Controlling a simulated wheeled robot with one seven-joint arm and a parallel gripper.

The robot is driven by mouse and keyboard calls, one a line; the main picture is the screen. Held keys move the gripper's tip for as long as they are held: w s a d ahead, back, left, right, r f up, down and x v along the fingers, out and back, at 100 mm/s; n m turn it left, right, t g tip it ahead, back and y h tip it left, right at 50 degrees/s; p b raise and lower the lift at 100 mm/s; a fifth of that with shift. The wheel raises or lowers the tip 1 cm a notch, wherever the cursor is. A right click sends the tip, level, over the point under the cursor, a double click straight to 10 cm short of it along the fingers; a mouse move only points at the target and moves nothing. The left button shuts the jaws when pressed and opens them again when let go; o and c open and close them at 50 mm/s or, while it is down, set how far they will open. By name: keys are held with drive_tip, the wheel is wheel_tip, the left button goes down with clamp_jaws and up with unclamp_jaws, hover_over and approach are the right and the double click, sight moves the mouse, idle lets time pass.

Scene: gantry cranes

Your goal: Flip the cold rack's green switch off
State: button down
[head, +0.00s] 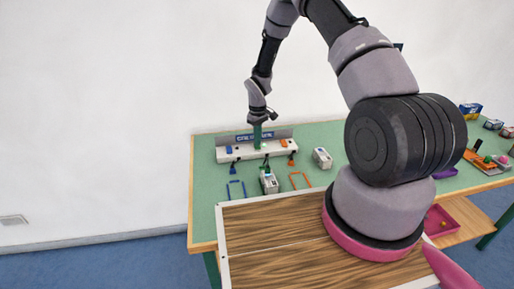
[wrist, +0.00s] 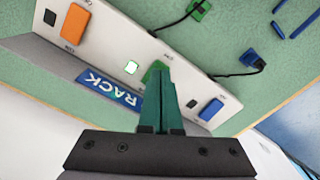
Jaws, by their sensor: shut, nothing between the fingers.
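The rack (head: 228,151) is a long white strip with a blue sign behind it, on the far part of the green table. In the wrist view the rack (wrist: 110,48) carries an orange switch (wrist: 75,23), a green switch (wrist: 153,69) and a blue switch (wrist: 210,109). In the head view my gripper (head: 257,143) points down over the rack's middle.
Black cables run from the rack's front to a green plug (wrist: 201,9) and a blue plug (wrist: 252,61). A unit (head: 269,183) stands in front, between blue (head: 236,182) and orange (head: 293,174) outlines. Another unit (head: 322,158) stands to the right.

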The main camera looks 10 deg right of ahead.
drive_tip(key=shift+f, duration=0.6)
drive_tip(key=shift+r, duration=3.55)
drive_tip(key=s+d+r+m+t, duration=0.1)
drive_tip(key=s+d+r+m, duration=0.15)
drive_tip(key=r, duration=0.75)
drive_tip(key=s+d+r+m+t, duration=0.1)
drive_tip(key=s+r, duration=0.3)
drive_tip(key=r, duration=0.6)
drive_tip(key=s+d+r+m+t, duration=0.1)
drive_tip(key=s+r+m, duration=0.15)
drive_tip(key=r, duration=0.75)
drive_tip(key=s+r+m+t, duration=0.1)
drive_tip(key=s+r, duration=0.3)
drive_tip(key=s, duration=0.3)
drive_tip(key=s+d+r+m+t+y, duration=0.1)
drive_tip(key=s+r, duration=0.3)
drive_tip(key=s, duration=0.4)
drive_tip(key=s+r+m+t+y, duration=0.1)
drive_tip(key=s+r, duration=0.3)
drive_tip(key=s, duration=0.4)
drive_tip(key=shift+d+r+m+t, duration=0.15)
drive_tip(key=shift+r+m+t, duration=0.15)
drive_tip(key=shift+m+t, duration=0.3)
